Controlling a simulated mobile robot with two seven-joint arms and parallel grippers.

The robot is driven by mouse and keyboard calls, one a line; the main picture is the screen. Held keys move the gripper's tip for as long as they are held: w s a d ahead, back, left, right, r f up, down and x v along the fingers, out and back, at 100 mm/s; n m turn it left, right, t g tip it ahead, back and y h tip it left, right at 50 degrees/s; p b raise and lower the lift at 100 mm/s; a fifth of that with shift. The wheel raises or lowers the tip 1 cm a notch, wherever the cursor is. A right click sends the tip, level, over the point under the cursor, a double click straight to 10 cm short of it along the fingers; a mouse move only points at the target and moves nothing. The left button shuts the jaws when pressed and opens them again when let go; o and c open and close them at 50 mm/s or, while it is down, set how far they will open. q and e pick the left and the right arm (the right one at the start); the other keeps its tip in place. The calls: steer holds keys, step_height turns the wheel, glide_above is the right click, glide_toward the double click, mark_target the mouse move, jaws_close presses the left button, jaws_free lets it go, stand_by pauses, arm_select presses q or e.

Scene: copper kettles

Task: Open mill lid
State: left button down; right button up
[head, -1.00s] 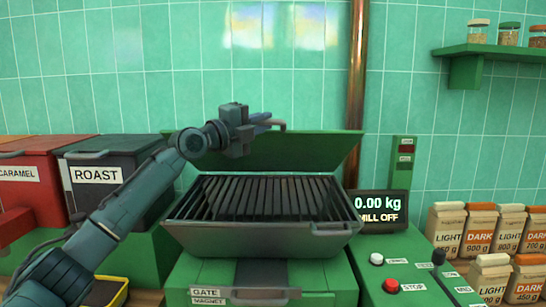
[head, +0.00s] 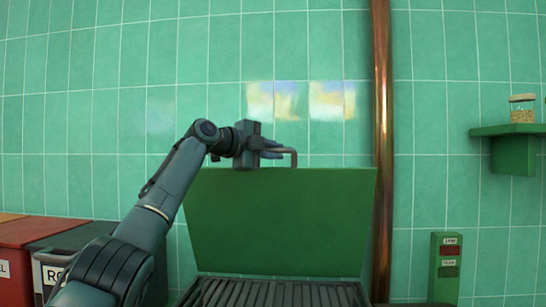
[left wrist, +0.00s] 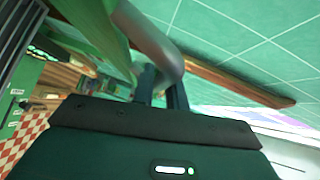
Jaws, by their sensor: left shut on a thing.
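The mill's green lid (head: 280,225) stands raised, hinged along the back of the mill, with its broad face toward me. A bent handle (head: 292,158) sits at its top edge. My left gripper (head: 273,152) is shut on this handle. In the left wrist view the grey handle (left wrist: 153,42) passes between the two dark fingers (left wrist: 160,92), and part of the green lid (left wrist: 88,22) shows beside it. Below the lid, the dark slatted grille (head: 275,293) of the mill is uncovered; its front is cut off by the frame. My right gripper is out of view.
A copper pipe (head: 382,130) runs up the tiled wall just right of the lid. A small green switch box (head: 446,265) is at lower right, and a shelf (head: 512,131) with a jar is above. Red (head: 35,240) and dark (head: 85,240) bins stand at lower left.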

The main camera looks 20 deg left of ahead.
arm_select(q)
steer(key=shift+w, duration=0.3)
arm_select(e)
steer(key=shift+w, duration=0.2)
arm_select(q)
steer(key=c, duration=1.4)
jaws_free()
steer(key=shift+w, duration=0.1)
steer(key=shift+a, duration=0.1)
